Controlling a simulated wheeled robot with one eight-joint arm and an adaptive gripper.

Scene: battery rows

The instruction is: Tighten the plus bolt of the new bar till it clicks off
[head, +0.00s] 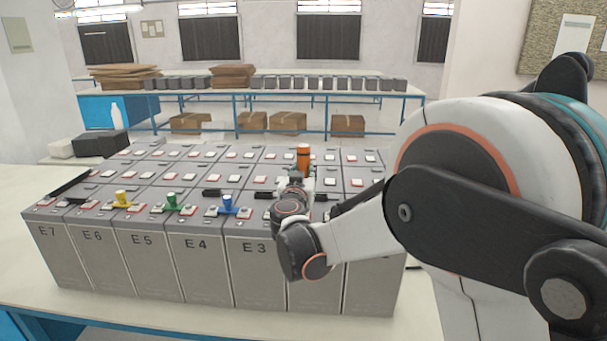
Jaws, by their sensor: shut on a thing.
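My gripper (301,180) is over the front row of grey battery cells, near the cells right of E3 (254,268). It is shut on an upright tool with an orange handle (304,158). The tool's lower end and the bolt under it are hidden behind my gripper and wrist. Short black bars (212,192) lie across joins between cells, and another black bar (265,196) is just left of my gripper. I cannot tell which bar is the new one. The plus bolt does not show clearly.
Yellow (122,198), green (172,202) and blue (228,204) upright pieces stand on the front row. A long black object (70,182) lies at the left end. A white bottle (116,116) and black box (101,143) are behind. The bench (25,265) is clear at front left.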

